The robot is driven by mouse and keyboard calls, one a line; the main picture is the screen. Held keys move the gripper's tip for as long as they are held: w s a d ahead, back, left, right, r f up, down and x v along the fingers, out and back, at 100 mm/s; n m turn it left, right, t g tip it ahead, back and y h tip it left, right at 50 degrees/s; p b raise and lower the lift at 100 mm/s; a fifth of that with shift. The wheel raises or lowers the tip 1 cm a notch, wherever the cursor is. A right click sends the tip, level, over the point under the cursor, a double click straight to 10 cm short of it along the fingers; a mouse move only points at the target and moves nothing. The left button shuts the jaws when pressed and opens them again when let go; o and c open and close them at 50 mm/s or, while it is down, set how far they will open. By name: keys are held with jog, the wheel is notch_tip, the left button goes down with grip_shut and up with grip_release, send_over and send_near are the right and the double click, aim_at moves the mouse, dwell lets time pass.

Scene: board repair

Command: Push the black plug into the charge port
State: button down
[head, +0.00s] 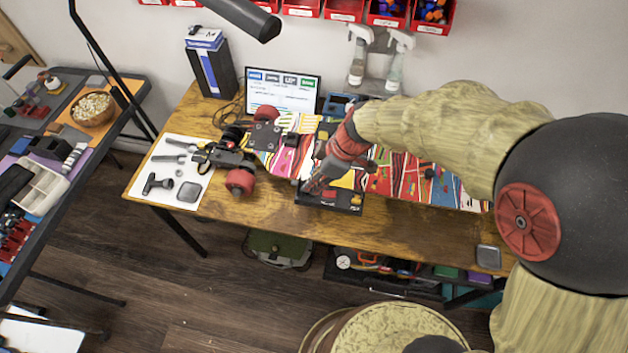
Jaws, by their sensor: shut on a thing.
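My gripper (316,184), red and black, points down over the middle of the upturned skateboard (382,178) with the multicoloured underside. Its fingers are shut on a small dark thing, taken to be the black plug, which is too small and covered to make out. The charge port cannot be made out. I cannot tell whether the plug touches it.
The wooden workbench (285,226) carries a white mat (165,194) with tools at left, a screen (283,92) and spray bottles (358,55) behind. A red wheel (240,182) sticks out near the mat. A grey square item (488,257) lies at front right.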

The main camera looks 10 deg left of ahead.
jog(key=shift+f+b, duration=1)
jog(key=shift+b, duration=0.65)
dwell(1.9)
jog(key=c, duration=1.6)
grip_release()
jog(key=shift+o, duration=0.5)
jog(key=shift+o, duration=0.8)
jog(key=shift+r+p, duration=0.55)
jog(key=shift+r, duration=1.1)
jog(key=shift+r+p, duration=1.2)
jog(key=shift+r, duration=1.7)
